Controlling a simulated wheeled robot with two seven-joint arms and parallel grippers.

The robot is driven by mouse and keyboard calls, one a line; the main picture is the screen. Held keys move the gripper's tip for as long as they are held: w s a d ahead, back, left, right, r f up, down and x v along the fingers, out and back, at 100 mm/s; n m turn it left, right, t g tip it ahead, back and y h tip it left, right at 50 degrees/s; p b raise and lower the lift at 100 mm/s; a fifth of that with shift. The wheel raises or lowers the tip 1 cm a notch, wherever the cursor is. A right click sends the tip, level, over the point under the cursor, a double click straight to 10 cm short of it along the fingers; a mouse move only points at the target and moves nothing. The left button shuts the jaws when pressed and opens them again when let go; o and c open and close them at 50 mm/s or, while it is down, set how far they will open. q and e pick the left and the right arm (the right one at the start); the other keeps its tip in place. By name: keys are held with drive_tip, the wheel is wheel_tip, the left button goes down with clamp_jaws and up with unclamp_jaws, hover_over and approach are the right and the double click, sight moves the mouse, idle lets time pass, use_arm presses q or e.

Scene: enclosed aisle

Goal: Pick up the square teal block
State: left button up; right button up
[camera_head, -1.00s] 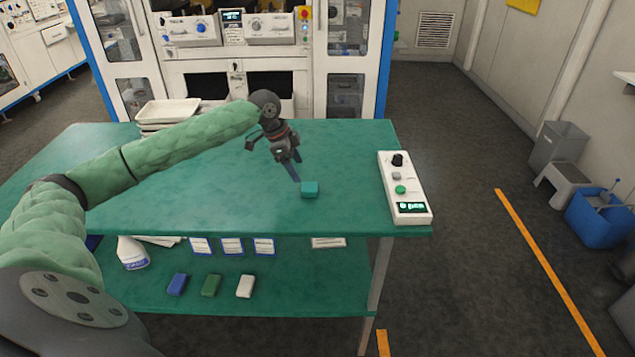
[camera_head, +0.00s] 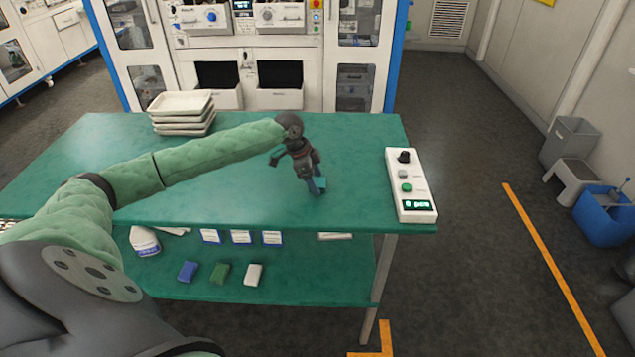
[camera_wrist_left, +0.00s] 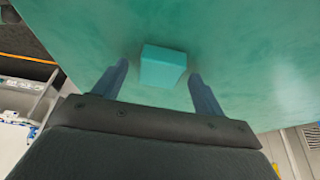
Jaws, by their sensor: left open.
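The square teal block (camera_head: 320,183) lies on the green table top (camera_head: 240,200), and my left gripper partly hides it in the head view. In the left wrist view the block (camera_wrist_left: 163,66) shows whole, between and a little beyond the two fingertips. My left gripper (camera_head: 317,188) points down at the block with its fingers spread. In the left wrist view the open fingers (camera_wrist_left: 158,73) stand one on each side of the block, with a gap on both sides. My right gripper is not in view.
A white control box (camera_head: 408,190) with a knob and buttons stands at the table's right edge. Stacked white trays (camera_head: 183,108) stand at the back left. A lower shelf holds a blue block (camera_head: 188,271), a green block (camera_head: 220,273), a white block (camera_head: 254,275) and a bottle (camera_head: 144,241).

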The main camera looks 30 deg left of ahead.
use_arm(q)
drive_tip(key=shift+f, duration=0.15)
drive_tip(key=c, duration=1.1)
drive_tip(key=shift+r, duration=0.2)
